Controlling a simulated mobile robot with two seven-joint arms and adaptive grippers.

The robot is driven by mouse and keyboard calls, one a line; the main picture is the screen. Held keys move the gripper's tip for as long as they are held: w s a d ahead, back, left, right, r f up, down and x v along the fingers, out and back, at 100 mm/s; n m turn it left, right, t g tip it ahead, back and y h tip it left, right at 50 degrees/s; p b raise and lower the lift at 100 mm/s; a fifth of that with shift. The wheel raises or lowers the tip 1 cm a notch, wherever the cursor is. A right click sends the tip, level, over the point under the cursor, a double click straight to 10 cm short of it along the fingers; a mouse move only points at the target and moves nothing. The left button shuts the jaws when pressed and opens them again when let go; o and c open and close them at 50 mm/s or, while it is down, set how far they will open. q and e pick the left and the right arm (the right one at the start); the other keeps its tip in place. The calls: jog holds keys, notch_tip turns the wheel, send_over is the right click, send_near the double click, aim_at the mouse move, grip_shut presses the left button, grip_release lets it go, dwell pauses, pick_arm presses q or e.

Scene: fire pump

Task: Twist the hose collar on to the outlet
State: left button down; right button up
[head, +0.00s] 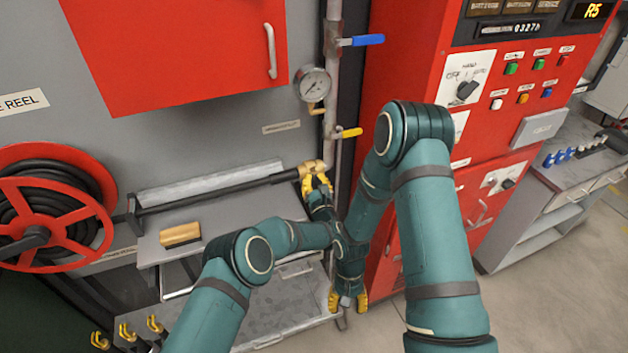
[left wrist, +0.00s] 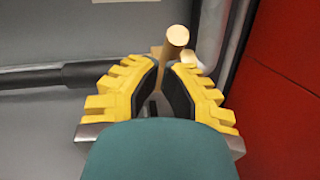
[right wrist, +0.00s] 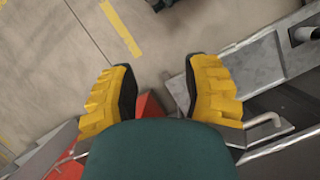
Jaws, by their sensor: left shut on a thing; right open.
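A brass fitting (head: 312,168) joins the black hose (head: 225,192) to the grey vertical pipe; I cannot tell the hose collar from the outlet in it. My left gripper (head: 317,183) is shut on the collar from below and in front. In the left wrist view the yellow fingers (left wrist: 165,80) close near the hose (left wrist: 85,73), with a brass stub (left wrist: 177,38) standing beyond them. The fingers hide the collar, so how it sits on the outlet cannot be seen. My right gripper (head: 347,302) is open and empty, low by the bench corner; its fingers (right wrist: 161,88) point at the floor.
A red hose reel (head: 50,205) stands at the left. A pressure gauge (head: 312,84), a yellow lever (head: 347,132) and a blue lever (head: 364,40) are on the pipe. A red control cabinet (head: 440,75) rises close on the right. A wooden block (head: 180,236) lies on the shelf.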

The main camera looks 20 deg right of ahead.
jog(key=s+a+t+y, duration=0.2)
jog(key=s+a+y, duration=0.1)
jog(key=s+a, duration=0.4)
pick_arm(q)
jog(key=shift+w+b, duration=0.1)
jog(key=shift+b, duration=0.3)
jog(key=shift+r, duration=0.2)
pick_arm(e)
jog(key=w+a+r+n+t, duration=0.2)
jog(key=w+a+r+t, duration=0.1)
jog(key=w, duration=0.3)
jog(key=shift+w+a+r+t, duration=0.2)
jog(key=shift+a+r+t, duration=0.2)
jog(key=shift+a+r, duration=0.2)
